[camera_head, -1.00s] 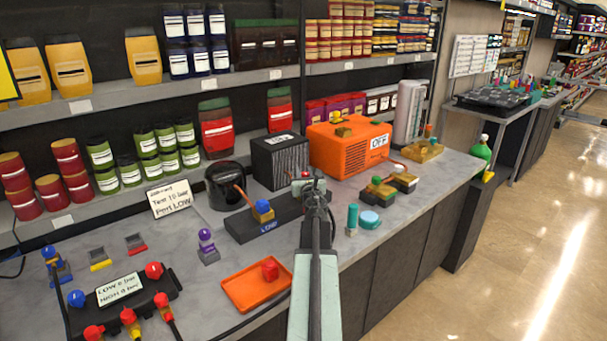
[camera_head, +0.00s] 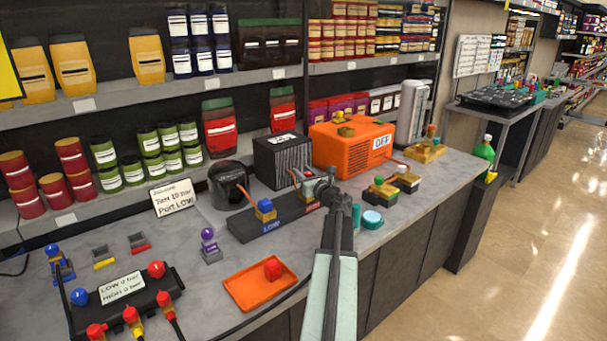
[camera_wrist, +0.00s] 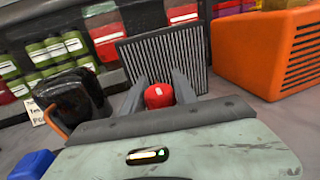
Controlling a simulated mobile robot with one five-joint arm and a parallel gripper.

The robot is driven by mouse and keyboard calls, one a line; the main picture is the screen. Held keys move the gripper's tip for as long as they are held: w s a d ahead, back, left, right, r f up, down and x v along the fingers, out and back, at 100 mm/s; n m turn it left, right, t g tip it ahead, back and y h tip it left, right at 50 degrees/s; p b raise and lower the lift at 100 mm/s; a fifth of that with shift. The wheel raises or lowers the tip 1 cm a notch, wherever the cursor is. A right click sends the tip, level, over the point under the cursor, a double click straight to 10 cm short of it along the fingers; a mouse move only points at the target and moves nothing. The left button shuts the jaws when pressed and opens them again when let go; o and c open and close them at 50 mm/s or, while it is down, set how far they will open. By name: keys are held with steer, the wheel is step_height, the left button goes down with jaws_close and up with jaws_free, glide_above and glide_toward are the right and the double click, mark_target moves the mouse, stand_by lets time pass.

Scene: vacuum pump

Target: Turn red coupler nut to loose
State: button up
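A round red nut (camera_wrist: 159,96) shows in the wrist view between the two fingers of my gripper (camera_wrist: 160,92). The fingers are open, one on each side of it; whether either touches it I cannot tell. In the head view my gripper (camera_head: 314,186) is at the right end of the dark manifold block (camera_head: 270,226), mostly covering the red fitting there. The block's left end has a blue nut (camera_head: 265,206) over a "LOW" label. The blue nut also shows in the wrist view (camera_wrist: 30,165).
A black finned box (camera_head: 282,160) and the orange pump housing (camera_head: 350,148) stand just behind. A black canister (camera_head: 228,187) is at left. An orange tray (camera_head: 246,296) with a red piece and a teal cylinder (camera_head: 356,216) lie nearer the front.

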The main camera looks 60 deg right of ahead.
steer(key=shift+o, duration=0.6)
steer(key=v, duration=0.7)
steer(key=shift+s+a, duration=0.2)
steer(key=shift+s, duration=0.1)
